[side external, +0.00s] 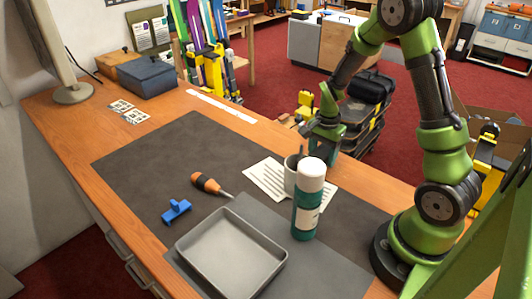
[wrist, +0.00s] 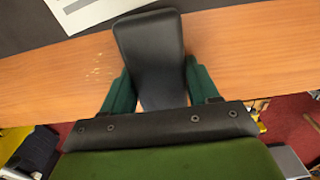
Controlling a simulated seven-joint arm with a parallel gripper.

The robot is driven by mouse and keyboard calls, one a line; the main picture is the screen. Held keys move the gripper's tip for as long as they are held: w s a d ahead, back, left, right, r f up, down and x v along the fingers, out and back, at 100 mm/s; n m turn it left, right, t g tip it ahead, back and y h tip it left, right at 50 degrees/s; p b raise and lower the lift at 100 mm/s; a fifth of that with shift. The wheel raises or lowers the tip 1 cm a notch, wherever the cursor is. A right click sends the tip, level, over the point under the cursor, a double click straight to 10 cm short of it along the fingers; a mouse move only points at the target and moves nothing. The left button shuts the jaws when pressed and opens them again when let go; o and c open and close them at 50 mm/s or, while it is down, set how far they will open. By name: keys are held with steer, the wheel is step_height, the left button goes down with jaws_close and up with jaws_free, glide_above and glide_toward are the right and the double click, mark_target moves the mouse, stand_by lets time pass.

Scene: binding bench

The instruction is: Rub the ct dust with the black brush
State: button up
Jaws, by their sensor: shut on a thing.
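My gripper (wrist: 160,88) is shut on a black, smooth, block-like thing, which I take to be the black brush (wrist: 150,45), held between its two green fingers. In the side external view my gripper (side external: 322,138) is over the far edge of the bench, behind a grey cup and a teal bottle. The brush cannot be made out clearly there. Small pale specks, likely the dust (wrist: 96,74), lie on the bare wood to the left of the brush in the wrist view. I cannot tell whether the brush touches the wood. The dust cannot be made out in the side external view.
The teal bottle (side external: 306,215) with a white cap and the grey cup (side external: 291,180) stand close to my gripper. A printed sheet (side external: 262,180), an orange-handled tool (side external: 206,183), a blue piece (side external: 176,210) and a grey tray (side external: 230,255) lie on the dark mat (side external: 150,150).

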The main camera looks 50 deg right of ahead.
mark_target(353, 180)
steer(key=shift+w, duration=1.6)
steer(key=shift+s, duration=6.95)
step_height(353, 180, up, 8)
